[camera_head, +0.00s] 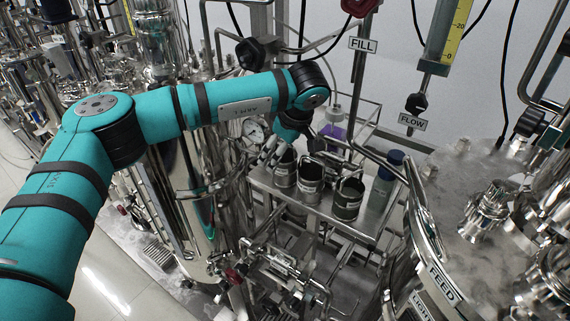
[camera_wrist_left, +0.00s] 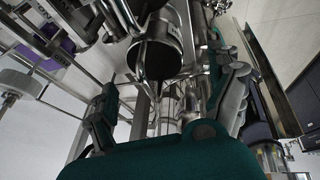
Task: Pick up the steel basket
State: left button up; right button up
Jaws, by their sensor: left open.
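Several open-topped steel cylinders stand on a small metal shelf (camera_head: 325,212) in the head view. I cannot tell for sure which is the steel basket. One cylinder (camera_head: 284,172) is at the left, one (camera_head: 310,183) in the middle and one (camera_head: 347,202) at the right. My left gripper (camera_head: 270,152) is at the end of the teal arm, close to the left one and partly hidden by the arm. In the left wrist view my left gripper (camera_wrist_left: 168,95) has its fingers spread wide. A steel cylinder (camera_wrist_left: 160,58) with a dark mouth shows beyond and between them, not gripped.
A blue-capped bottle (camera_head: 383,182) stands at the shelf's right, and a purple-filled container (camera_head: 333,133) behind. A large steel vessel (camera_head: 195,200) stands left of the shelf. Another vessel (camera_head: 480,190) with a FEED label is at right. Pipes and a gauge (camera_head: 253,132) crowd the space.

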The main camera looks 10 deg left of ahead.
pick_arm(q)
jog(key=x, duration=0.2)
jog(key=shift+w+a+f+p, duration=0.1)
jog(key=shift+a+f+p, duration=0.05)
jog(key=shift+f+p, duration=0.2)
jog(key=shift+w+a+f, duration=0.1)
jog(key=shift+a+f, duration=0.05)
jog(key=shift+f, duration=0.25)
jog(key=c, duration=1.8)
pick_arm(e)
jog(key=shift+s+d+r, duration=0.15)
jog(key=shift+s+r, duration=0.45)
jog(key=shift+s, duration=0.05)
